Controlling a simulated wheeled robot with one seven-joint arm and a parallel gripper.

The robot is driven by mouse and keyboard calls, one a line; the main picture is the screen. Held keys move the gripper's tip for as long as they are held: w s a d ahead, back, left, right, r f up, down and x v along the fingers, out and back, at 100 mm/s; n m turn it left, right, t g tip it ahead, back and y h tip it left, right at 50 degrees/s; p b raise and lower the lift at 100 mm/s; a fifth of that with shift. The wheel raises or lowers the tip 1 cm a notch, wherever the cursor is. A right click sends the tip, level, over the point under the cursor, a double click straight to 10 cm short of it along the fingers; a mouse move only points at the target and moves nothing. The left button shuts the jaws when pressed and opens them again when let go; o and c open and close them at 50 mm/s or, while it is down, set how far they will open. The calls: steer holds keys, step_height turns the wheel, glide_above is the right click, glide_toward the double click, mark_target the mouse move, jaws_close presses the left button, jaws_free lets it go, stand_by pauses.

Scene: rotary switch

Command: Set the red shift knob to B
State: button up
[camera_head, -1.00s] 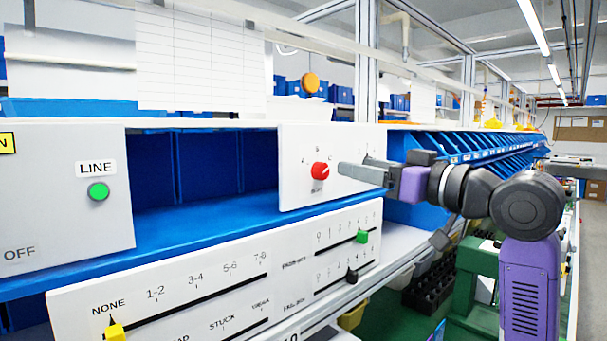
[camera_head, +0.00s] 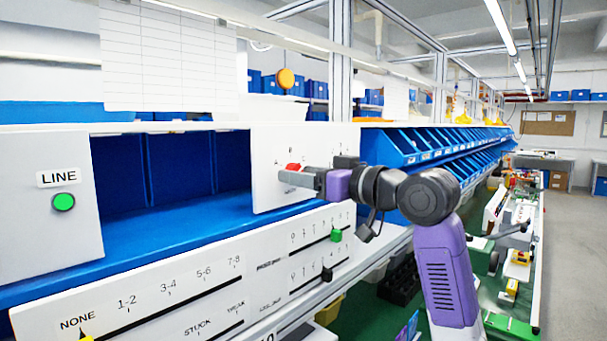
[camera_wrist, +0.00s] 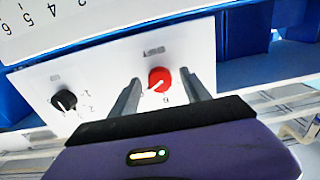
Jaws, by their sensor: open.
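The red shift knob (camera_wrist: 160,80) is on a white upright panel (camera_wrist: 110,71). In the wrist view its white mark points to the lower left, and a small letter, perhaps B, shows just below it. My gripper (camera_wrist: 160,77) is open, with one finger on each side of the red knob; I cannot tell whether they touch it.
A black knob (camera_wrist: 64,100) is on the same panel in the wrist view. A slider panel (camera_head: 190,285) with yellow, green and black sliders is below. A panel with a green LINE button (camera_head: 64,202) is at the left. Blue bins (camera_head: 425,145) run off to the right.

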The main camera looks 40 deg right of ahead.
jaws_close()
steer(key=shift+f+n, duration=0.1)
steer(key=shift+n, duration=0.2)
steer(key=shift+d+n+b, duration=0.1)
steer(key=shift+n+b, duration=3.5)
steer(key=shift+n, duration=2)
